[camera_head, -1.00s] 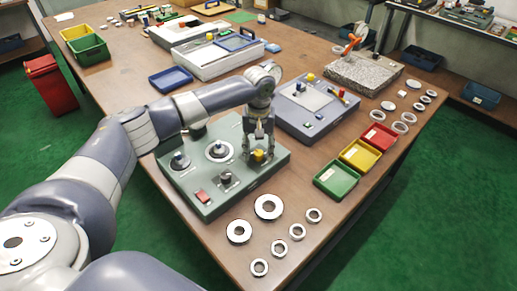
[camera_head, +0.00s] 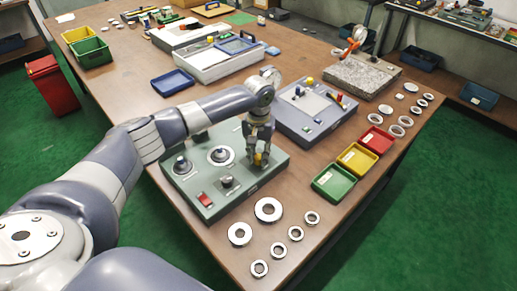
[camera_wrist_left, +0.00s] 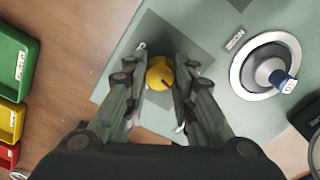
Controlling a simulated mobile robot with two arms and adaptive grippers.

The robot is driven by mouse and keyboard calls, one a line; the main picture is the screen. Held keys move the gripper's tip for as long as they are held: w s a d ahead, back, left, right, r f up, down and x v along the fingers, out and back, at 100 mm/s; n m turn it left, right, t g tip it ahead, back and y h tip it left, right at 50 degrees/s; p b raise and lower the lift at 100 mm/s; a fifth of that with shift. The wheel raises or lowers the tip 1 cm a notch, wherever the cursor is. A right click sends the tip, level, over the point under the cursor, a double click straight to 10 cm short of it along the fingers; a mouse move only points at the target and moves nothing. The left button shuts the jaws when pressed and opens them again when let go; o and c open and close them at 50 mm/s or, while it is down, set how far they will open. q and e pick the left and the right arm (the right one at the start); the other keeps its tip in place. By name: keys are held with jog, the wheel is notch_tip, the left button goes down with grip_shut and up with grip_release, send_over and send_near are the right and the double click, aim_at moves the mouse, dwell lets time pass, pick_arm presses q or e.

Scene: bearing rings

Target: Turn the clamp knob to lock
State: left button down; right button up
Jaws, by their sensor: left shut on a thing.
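The clamp knob is yellow (camera_head: 259,159) and sits at the right corner of the grey-green fixture box (camera_head: 215,208). In the left wrist view the yellow knob (camera_wrist_left: 160,74) shows between the fingers, with a dark mark on its top. My left gripper (camera_head: 258,156) points down over the box and is shut on the knob. In the left wrist view its fingertips (camera_wrist_left: 160,72) lie on either side of the knob. The fingers hide part of the knob in the head view. My right gripper is not in view.
The box also carries a round dial (camera_head: 221,155), a black knob (camera_head: 226,182) and a red switch (camera_head: 205,199). Several metal rings, one here (camera_head: 268,209), lie in front. Green (camera_head: 334,194), yellow and red bins stand to the right. A grey-blue panel box (camera_head: 312,125) stands close behind the gripper.

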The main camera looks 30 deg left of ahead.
pick_arm(q)
jog(key=m+p, duration=0.2)
jog(key=m, duration=0.1)
jog(key=shift+r, duration=0.15)
jog(key=m+p, duration=0.2)
jog(key=m, duration=0.1)
jog(key=shift+m, duration=0.3)
jog(key=m+p, duration=0.1)
jog(key=m, duration=0.3)
jog(key=shift+p, duration=0.3)
jog(key=shift+f+m, duration=0.2)
jog(key=shift+m, duration=2.1)
jog(key=c, duration=1.3)
grip_release()
jog(key=shift+r, duration=0.15)
